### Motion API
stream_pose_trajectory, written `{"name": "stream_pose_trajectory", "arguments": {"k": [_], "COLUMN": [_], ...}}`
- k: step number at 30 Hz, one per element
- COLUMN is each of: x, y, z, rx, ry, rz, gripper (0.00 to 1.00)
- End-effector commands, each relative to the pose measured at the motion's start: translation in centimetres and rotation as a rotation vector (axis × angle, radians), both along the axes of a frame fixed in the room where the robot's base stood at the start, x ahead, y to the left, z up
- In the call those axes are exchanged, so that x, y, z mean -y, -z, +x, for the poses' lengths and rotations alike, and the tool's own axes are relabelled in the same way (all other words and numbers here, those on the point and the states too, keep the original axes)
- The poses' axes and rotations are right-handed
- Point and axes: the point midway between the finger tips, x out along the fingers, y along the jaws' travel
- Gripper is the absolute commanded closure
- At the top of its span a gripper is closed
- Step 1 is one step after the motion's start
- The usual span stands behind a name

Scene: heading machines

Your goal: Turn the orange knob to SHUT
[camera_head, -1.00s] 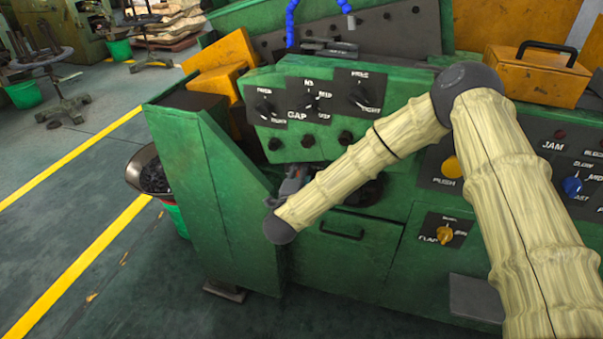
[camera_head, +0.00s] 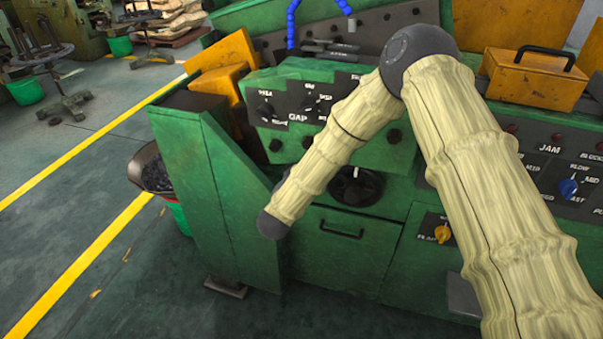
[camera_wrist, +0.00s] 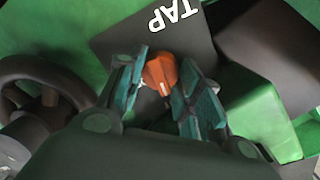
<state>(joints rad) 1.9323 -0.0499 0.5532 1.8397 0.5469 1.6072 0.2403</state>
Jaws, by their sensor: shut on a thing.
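The orange knob (camera_wrist: 160,73) is in the wrist view, on a dark plate (camera_wrist: 130,38) with the word TAP. Its pale mark points toward the bottom of that view. My gripper (camera_wrist: 163,68) is shut on the knob, with one teal-padded finger on each side of it. The word SHUT does not show, so I cannot tell the knob's setting. In the head view my arm and the green housing hide the orange knob and nearly all of my gripper.
A black handwheel (camera_wrist: 40,95) is at the left of the wrist view. In the head view a GAP panel (camera_head: 300,112) with dark knobs, a dark round dial (camera_head: 354,186), a yellow knob (camera_head: 443,233) and a blue knob (camera_head: 568,187) are on the green machine.

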Motion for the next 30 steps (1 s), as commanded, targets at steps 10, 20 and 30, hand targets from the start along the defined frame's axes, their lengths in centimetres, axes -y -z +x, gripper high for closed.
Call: {"name": "stream_pose_trajectory", "arguments": {"k": [10, 20, 30], "x": [0.00, -0.01, -0.03], "y": [0.10, 0.12, -0.01], "z": [-0.01, -0.03, 0.01], "rx": [-0.016, -0.016, -0.013], "ry": [0.000, 0.000, -0.001], "rz": [-0.041, -0.040, -0.039], "gripper": [0.89, 0.56, 0.43]}}
